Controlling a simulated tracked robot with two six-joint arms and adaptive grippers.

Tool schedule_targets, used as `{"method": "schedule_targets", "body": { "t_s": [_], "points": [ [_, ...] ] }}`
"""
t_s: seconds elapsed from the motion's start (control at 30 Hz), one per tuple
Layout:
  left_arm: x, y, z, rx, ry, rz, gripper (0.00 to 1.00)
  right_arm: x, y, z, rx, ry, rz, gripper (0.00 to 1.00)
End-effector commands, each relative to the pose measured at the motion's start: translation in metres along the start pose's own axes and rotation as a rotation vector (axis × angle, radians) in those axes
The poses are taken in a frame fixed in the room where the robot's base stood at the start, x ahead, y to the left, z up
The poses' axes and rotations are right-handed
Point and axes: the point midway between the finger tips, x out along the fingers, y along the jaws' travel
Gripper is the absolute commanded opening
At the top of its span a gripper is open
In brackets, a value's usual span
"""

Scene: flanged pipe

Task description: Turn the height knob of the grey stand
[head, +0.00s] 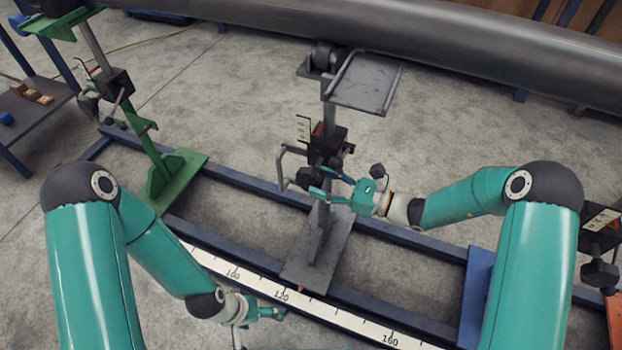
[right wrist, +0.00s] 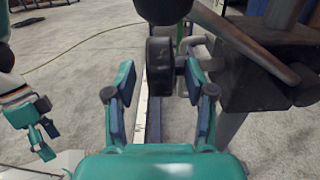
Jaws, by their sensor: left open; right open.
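The grey stand (head: 320,225) stands on the blue rail frame, with a black clamp block (head: 328,142) partway up its post. A black knob (head: 306,176) sits at the side of that block; the right wrist view shows what looks like the same knob (right wrist: 160,66) just ahead of my fingers. My right gripper (head: 324,182) is open, its fingers pointing at the knob, one on either side in the wrist view (right wrist: 161,84). I cannot tell whether they touch it. My left gripper (head: 275,313) is open and empty, low near the scale; it also shows in the right wrist view (right wrist: 42,140).
A large grey pipe (head: 400,35) crosses above the stand. A green stand (head: 165,165) is at the left, beside a shelf (head: 30,108) with small blocks. A white scale (head: 255,290) runs along the front rail. A bent grey handle (head: 283,165) juts out left of the knob.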

Motion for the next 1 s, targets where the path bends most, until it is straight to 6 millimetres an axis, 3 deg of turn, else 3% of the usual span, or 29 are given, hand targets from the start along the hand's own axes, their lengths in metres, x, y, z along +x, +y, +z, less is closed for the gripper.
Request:
{"method": "schedule_targets", "body": {
  "t_s": [0.1,0.23,0.63,0.93,1.0],
  "points": [
    [0.003,-0.001,0.0,0.0,0.0,0.0,0.85,0.019,0.001,-0.001,-0.002,-0.001,0.004,0.54],
    [0.004,-0.002,0.0,0.0,0.0,0.0,0.85,0.031,0.001,0.0,0.0,0.0,0.002,0.54],
    [0.004,-0.002,0.0,0.0,0.0,0.0,0.85,0.037,0.0,0.0,0.0,0.0,0.001,0.53],
    [0.004,-0.002,0.0,0.0,0.0,0.0,0.85,0.037,0.001,0.0,0.0,0.0,0.002,0.03],
    [0.004,-0.002,0.0,0.0,0.0,0.0,0.85,0.037,0.001,0.0,0.0,0.0,0.003,0.0]
  ]
}}
